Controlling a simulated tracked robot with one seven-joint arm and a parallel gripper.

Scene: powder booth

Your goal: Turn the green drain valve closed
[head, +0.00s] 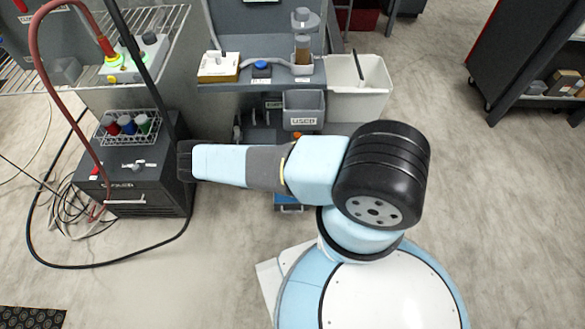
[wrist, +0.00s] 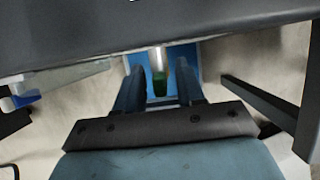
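My gripper (wrist: 159,76) has one dark finger on each side of the handle. Gaps show between the fingers and the handle, so it is open and not clamped on it. In the head view the valve is not visible, and my fingers are hidden behind my own arm and the booth equipment.
A blue container (wrist: 184,57) lies below the valve. The booth underside (wrist: 150,25) is close above my gripper, and a dark leg (wrist: 258,100) stands to the right.

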